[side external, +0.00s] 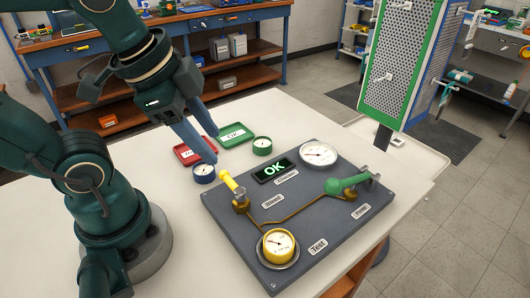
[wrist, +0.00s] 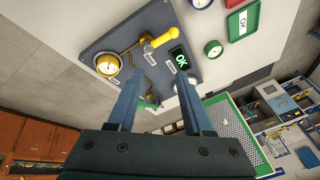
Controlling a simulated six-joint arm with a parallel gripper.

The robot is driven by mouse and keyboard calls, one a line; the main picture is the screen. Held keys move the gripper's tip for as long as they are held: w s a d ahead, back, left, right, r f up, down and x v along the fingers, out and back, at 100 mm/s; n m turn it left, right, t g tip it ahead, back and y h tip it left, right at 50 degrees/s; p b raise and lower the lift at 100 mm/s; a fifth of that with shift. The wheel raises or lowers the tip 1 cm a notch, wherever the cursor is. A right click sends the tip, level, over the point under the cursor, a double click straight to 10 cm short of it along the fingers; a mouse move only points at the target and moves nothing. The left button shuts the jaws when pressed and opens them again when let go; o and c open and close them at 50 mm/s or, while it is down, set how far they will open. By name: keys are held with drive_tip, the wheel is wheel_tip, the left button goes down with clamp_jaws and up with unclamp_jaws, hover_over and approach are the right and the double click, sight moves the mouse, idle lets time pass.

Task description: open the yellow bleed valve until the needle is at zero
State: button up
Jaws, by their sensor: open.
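The yellow bleed valve (side external: 231,184) sits on a brass fitting at the left corner of the grey test panel (side external: 232,230). Its yellow handle (wrist: 158,42) also shows in the wrist view, slanting just beyond my fingertips. The yellow gauge (side external: 279,243) is at the panel's front, and the white gauge (side external: 319,153) is at its back; their needles are too small to read surely. My gripper (side external: 216,147) is open and empty, above and behind the valve, apart from it. In the wrist view its two blue fingers (wrist: 161,72) are spread over the panel.
A lit OK display (side external: 273,169) lies between. A blue gauge (side external: 203,173), green gauge (side external: 262,145), red tray (side external: 187,153) and green tray (side external: 236,133) lie behind the panel.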

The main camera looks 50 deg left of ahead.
drive_tip(key=m+g, duration=0.1)
drive_tip(key=m, duration=0.2)
drive_tip(key=m+g, duration=0.6)
drive_tip(key=m, duration=0.2)
hover_over(229, 177)
drive_tip(key=w, duration=0.1)
drive_tip(key=w+x, duration=0.1)
drive_tip(key=x, duration=0.5)
drive_tip(key=shift+w+x, duration=0.15)
drive_tip(key=shift+x, duration=1.1)
drive_tip(key=shift+w+x, duration=0.15)
drive_tip(key=shift+x, duration=1.1)
clamp_jaws()
